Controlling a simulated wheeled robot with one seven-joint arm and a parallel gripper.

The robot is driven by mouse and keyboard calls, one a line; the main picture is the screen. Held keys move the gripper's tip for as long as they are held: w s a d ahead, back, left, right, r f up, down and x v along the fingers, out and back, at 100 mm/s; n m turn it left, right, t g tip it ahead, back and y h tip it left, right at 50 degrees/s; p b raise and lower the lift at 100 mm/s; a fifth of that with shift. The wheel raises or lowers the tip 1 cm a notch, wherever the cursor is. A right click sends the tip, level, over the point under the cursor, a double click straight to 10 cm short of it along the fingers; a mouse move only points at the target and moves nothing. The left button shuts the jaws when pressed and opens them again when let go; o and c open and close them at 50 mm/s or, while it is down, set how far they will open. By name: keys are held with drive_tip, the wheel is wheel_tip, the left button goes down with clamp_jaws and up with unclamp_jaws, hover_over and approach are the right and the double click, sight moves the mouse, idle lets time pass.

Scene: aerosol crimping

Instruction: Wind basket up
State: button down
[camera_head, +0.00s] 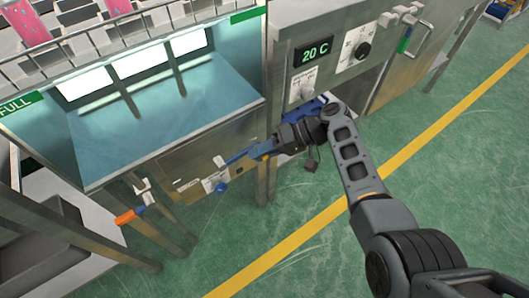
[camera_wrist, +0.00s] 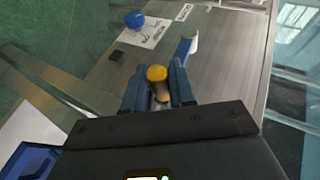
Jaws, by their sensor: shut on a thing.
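The wire basket (camera_head: 92,42) hangs at the top left in the head view, above the tank of blue water (camera_head: 170,105). Pink cans (camera_head: 28,22) show in or behind it. My gripper (camera_head: 262,152) is at the tank's metal front panel, near its right end. In the wrist view its blue fingers (camera_wrist: 160,86) are shut on a yellow-ended crank handle (camera_wrist: 157,73). A blue bar with a pale end (camera_wrist: 188,48), seemingly the crank arm, runs from beside the fingers along the panel. Its joint with the handle is hidden.
A blue knob (camera_head: 222,187) on a white plate sits left of my gripper. An orange-handled lever (camera_head: 129,216) juts out farther left. A control panel reading 20 C (camera_head: 314,51) stands at the right. Green floor with a yellow line (camera_head: 285,255) is open in front.

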drive_tip(key=shift+f+b, duration=0.3)
drive_tip(key=shift+f, duration=0.35)
drive_tip(key=shift+s+d, duration=0.1)
drive_tip(key=c, duration=1)
unclamp_jaws()
drive_tip(key=shift+c, duration=0.2)
drive_tip(key=shift+r, duration=0.1)
drive_tip(key=shift+d+r, duration=0.2)
drive_tip(key=shift+d, duration=0.1)
drive_tip(key=p+v, duration=0.1)
drive_tip(key=v, duration=0.6)
drive_tip(key=shift+f, duration=0.1)
